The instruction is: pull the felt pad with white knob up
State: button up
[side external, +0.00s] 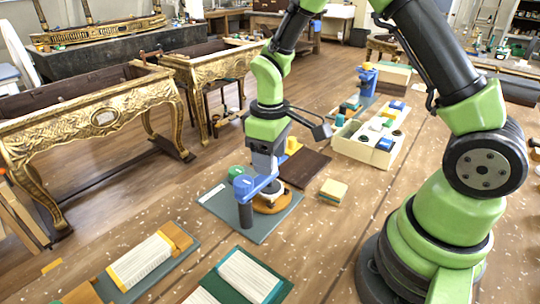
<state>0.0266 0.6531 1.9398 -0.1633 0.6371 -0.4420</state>
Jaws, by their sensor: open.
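My gripper (268,187) points down at the middle of the work area, just above a round orange-brown block (290,200) on a grey-teal board (217,203). It is open, but its fingertips are small and partly covered by a blue arm on a dark post (245,215). A green rounded cap (237,171) shows beside the blue arm. I cannot make out the felt pad or its white knob, and I cannot tell whether anything stands between the fingers.
A dark brown panel (308,167) and a small layered block (333,190) lie to the right. A cream tray (350,150) with coloured blocks stands farther back. Ribbed white pieces (140,262) lie on boards in front. Gilt carved tables (80,130) stand at left.

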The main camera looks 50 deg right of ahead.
jog(key=shift+f, duration=0.25)
jog(key=shift+c, duration=0.2)
grip_shut()
jog(key=shift+r, duration=0.9)
jog(key=shift+o, duration=0.2)
grip_release()
notch_tip(320, 180, up, 10)
